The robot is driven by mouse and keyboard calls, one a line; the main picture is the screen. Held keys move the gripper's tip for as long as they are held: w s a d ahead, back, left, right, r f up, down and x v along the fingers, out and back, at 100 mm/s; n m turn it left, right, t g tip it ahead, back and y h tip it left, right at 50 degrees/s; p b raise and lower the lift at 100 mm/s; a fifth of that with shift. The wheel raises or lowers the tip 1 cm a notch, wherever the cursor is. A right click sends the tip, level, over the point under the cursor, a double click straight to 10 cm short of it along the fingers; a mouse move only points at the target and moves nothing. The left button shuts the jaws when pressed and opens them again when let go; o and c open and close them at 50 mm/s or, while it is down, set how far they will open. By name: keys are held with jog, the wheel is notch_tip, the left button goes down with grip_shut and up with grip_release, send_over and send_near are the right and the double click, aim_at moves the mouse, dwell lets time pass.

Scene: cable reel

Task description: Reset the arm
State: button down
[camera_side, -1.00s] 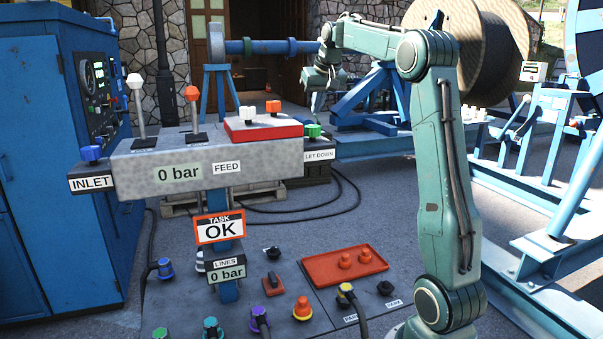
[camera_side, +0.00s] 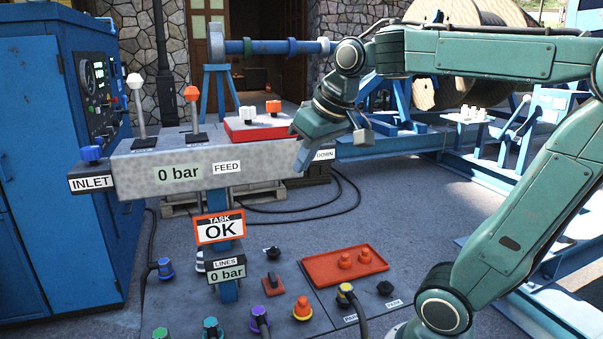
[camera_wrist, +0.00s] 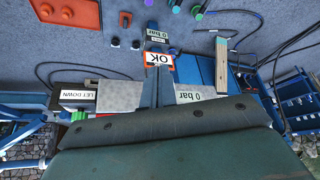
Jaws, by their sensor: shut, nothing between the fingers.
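My gripper (camera_side: 304,160) hangs in the middle of the side view, in front of the right end of the grey valve beam (camera_side: 135,180). Its fingers are shut with nothing between them. It partly hides the LET DOWN label (camera_side: 323,154) and covers the green knob there.
A red tray (camera_side: 375,264) with two orange caps lies on the floor panel (camera_side: 185,295), among several coloured connectors. A blue cabinet (camera_side: 35,120) stands at left. White and orange levers (camera_side: 136,110) rise from the beam. Wooden reels (camera_side: 435,92) and blue frames stand behind my arm.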

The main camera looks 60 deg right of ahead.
jog(key=s+a+f+n+y, duration=0.1)
jog(key=s+a+f+n, duration=0.1)
jog(key=s+a+f, duration=0.5)
jog(key=s+f, duration=0.1)
jog(key=s, duration=0.1)
jog(key=shift+s+n, duration=0.4)
jog(key=shift+f, duration=0.1)
dwell(0.4)
